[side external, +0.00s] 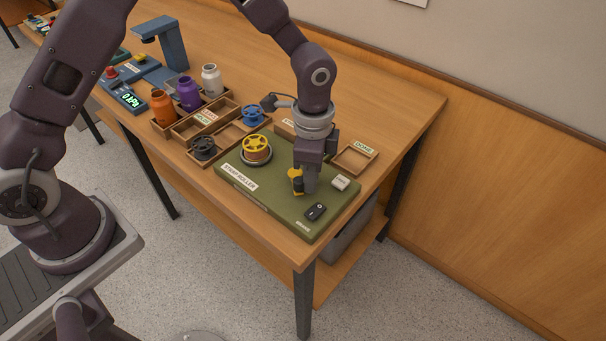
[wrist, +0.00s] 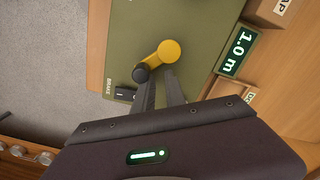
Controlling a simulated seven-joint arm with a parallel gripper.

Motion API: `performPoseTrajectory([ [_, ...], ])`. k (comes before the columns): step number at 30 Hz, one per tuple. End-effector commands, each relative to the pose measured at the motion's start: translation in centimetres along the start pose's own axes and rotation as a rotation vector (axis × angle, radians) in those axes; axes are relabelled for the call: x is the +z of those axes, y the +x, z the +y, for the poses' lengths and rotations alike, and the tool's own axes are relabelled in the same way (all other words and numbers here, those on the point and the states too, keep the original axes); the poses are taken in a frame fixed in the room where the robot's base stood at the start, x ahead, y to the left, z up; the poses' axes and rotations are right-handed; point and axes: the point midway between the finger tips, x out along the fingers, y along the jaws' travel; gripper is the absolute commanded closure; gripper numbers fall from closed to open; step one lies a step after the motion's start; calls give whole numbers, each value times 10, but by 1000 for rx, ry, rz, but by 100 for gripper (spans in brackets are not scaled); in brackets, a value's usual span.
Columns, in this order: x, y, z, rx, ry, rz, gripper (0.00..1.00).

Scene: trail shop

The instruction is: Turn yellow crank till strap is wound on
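The green strap roller base (side external: 278,195) lies on the bench, with a yellow spool (side external: 256,146) at its far left part. The yellow crank (side external: 296,174) stands on the base by my gripper (side external: 311,188). In the wrist view the crank arm (wrist: 168,52) runs from a round yellow hub down-left to a dark knob (wrist: 140,74). My gripper (wrist: 160,80) points at the crank with its two fingers apart and a gap between them. The knob is by the left fingertip, not clearly between the fingers; whether they touch cannot be told. The spool is out of the wrist view.
A display (wrist: 237,50) reads 1.0 m. A black brake switch (side external: 315,211) sits near the base's front corner. A DONE tray (side external: 355,157) lies to the right. Wooden trays hold a black spool (side external: 203,148), a blue spool (side external: 252,115) and bottles (side external: 188,93) to the left.

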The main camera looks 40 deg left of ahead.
Motion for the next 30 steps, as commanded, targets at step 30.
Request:
performPoseTrajectory([
  [30,0,-48,0,0,0,0,60],
])
